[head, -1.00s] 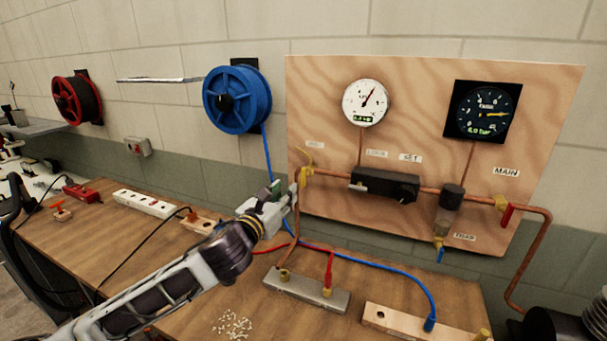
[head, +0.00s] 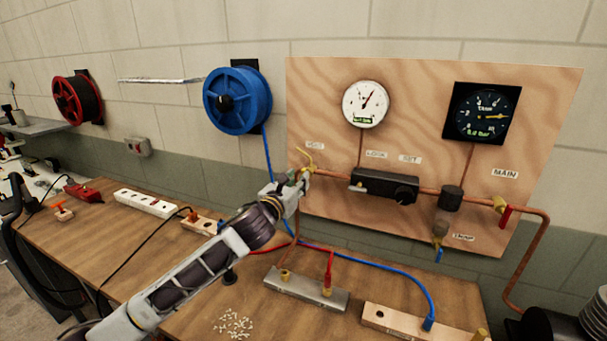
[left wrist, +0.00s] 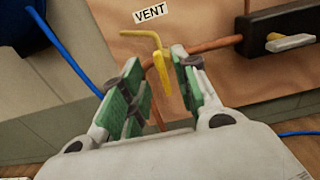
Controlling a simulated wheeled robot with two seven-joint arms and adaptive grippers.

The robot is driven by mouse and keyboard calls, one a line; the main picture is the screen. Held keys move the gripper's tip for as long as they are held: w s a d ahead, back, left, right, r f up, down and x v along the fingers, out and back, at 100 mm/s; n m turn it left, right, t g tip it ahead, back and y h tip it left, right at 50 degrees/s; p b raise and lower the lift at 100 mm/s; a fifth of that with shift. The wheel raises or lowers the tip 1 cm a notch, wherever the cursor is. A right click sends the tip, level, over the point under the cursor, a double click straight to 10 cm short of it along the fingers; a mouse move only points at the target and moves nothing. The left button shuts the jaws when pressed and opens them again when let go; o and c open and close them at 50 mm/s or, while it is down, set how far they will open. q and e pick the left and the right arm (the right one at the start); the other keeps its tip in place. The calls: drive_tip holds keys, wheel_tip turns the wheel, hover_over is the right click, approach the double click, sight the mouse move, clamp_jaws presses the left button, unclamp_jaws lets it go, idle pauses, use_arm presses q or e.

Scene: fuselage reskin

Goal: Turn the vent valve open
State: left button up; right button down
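The vent valve has a yellow lever (head: 305,158) at the left end of the copper pipe on the plywood panel. In the left wrist view the bent yellow lever (left wrist: 151,38) sits below the VENT label (left wrist: 150,12), its upper arm slanting up to the left. My left gripper (head: 299,182) is right at the valve in the head view. In the left wrist view its green-padded fingers (left wrist: 157,64) are apart, with the yellow valve part between their tips. No grip on it shows. My right gripper is in neither view.
The panel (head: 420,90) carries a white gauge (head: 365,104), a dark gauge (head: 482,113), a black regulator block (head: 384,185) and a red-handled main valve (head: 506,215). A blue hose reel (head: 237,99) hangs left. The bench (head: 130,245) below holds hose fittings and a power strip (head: 146,203).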

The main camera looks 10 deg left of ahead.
use_arm(q)
drive_tip(key=shift+w+d, duration=0.25)
drive_tip(key=shift+w, duration=1)
drive_tip(key=shift+w+d, duration=0.25)
drive_tip(key=shift+w, duration=1)
clamp_jaws()
